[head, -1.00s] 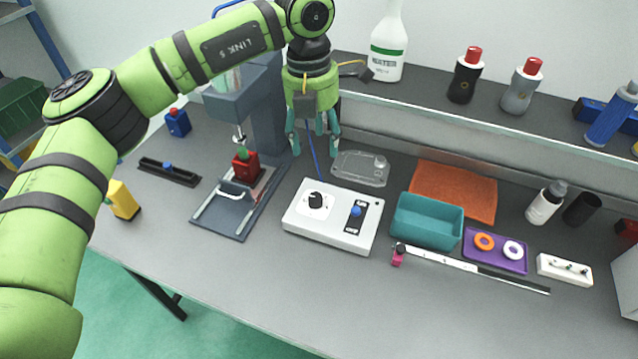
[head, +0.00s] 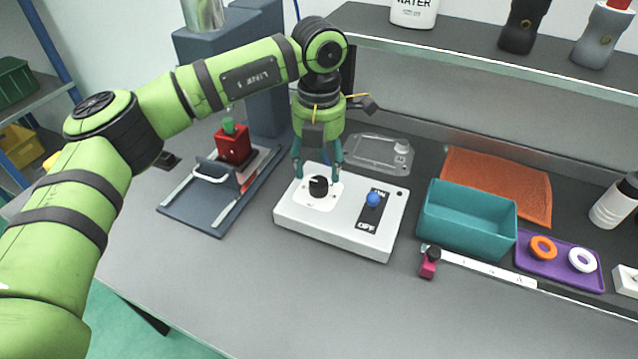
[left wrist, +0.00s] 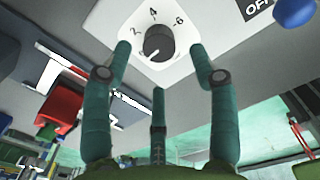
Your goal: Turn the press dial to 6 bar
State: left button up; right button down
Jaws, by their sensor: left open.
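The press dial is a black round knob (head: 318,187) on a white plate at the left of the white control box (head: 345,246). In the left wrist view the dial (left wrist: 159,44) shows a scale with 2, 4 and 6 around it. I cannot tell for sure which mark the knob points to. My left gripper (head: 318,177) hangs above the dial with its fingers pointing down. Its fingers are open and spread to either side of the knob, with nothing between them; in the left wrist view they show too (left wrist: 160,62). My right gripper is not in view.
A blue knob (head: 373,199) on an on/off plate sits right of the dial. The press (head: 215,210) with a red block (head: 234,146) stands left. A teal bin (head: 465,225) and a purple tray (head: 560,275) lie right. The front of the table is clear.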

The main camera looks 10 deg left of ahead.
aim_at(319, 181)
pick_arm(q)
jog(key=shift+w+f+p, duration=0.1)
jog(key=shift+f+p, duration=0.4)
jog(key=shift+f, duration=2)
jog(key=c, duration=1.2)
